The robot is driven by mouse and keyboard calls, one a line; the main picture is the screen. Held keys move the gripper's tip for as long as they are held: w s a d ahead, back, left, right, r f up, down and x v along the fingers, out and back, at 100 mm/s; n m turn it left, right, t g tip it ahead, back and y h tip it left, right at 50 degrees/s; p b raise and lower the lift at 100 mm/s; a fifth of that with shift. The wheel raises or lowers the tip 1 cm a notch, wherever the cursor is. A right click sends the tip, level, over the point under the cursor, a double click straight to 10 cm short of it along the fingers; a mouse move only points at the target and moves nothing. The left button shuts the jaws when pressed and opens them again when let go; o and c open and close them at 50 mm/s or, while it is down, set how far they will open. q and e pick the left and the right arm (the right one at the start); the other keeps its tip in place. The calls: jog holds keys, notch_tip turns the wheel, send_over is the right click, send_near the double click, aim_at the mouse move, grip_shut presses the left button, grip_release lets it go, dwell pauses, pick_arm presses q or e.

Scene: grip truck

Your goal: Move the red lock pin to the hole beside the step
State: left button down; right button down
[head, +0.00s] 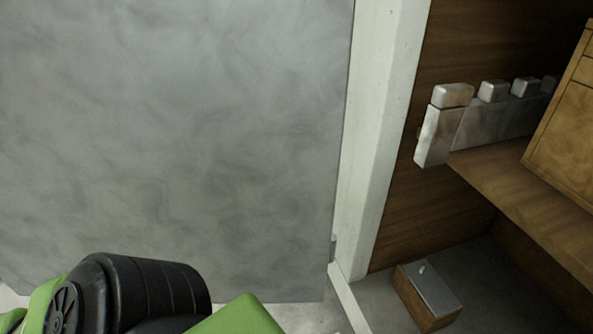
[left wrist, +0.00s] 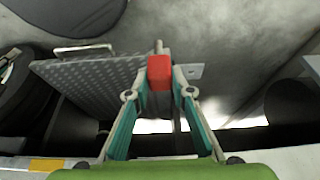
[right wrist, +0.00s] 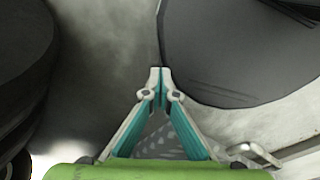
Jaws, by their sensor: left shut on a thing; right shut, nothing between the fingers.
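The red lock pin (left wrist: 159,72) is between the fingertips of my left gripper (left wrist: 160,85), which is shut on its red block. A metal stub shows just beyond the block. The grey tread-plate step (left wrist: 95,82) lies behind and left of the pin in the left wrist view. A small metal tab (left wrist: 193,71) with a dark spot, perhaps a hole, shows just right of the pin. I cannot tell whether the pin sits in a hole. My right gripper (right wrist: 160,72) is shut and empty, with a patch of tread plate (right wrist: 178,144) behind its fingers.
A black tyre (left wrist: 25,100) stands left of the step. A metal handle (left wrist: 83,54) rises from the step's edge; a similar handle (right wrist: 255,156) shows in the right wrist view. The head view shows a large grey panel (head: 170,130), a white post (head: 380,110) and a wooden shelf (head: 500,185).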

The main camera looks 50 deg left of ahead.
pick_arm(q)
jog(key=w+a+f+n+y+b, duration=0.1)
jog(key=w+f+b, duration=0.25)
jog(key=w, duration=0.65)
jog(key=w+a+f+n+b, duration=0.15)
jog(key=w+b, duration=0.25)
jog(key=w, duration=0.6)
notch_tip(320, 180, down, 7)
jog(key=d+b, duration=0.1)
jog(key=b, duration=0.4)
jog(key=shift+t+b, duration=0.3)
jog(key=shift+b, duration=0.1)
jog(key=shift+w+f, duration=0.1)
jog(key=shift+f, duration=0.1)
jog(key=c, duration=1.7)
grip_release()
jog(key=shift+r, duration=0.1)
jog(key=v, duration=1.1)
jog(key=shift+r, duration=0.4)
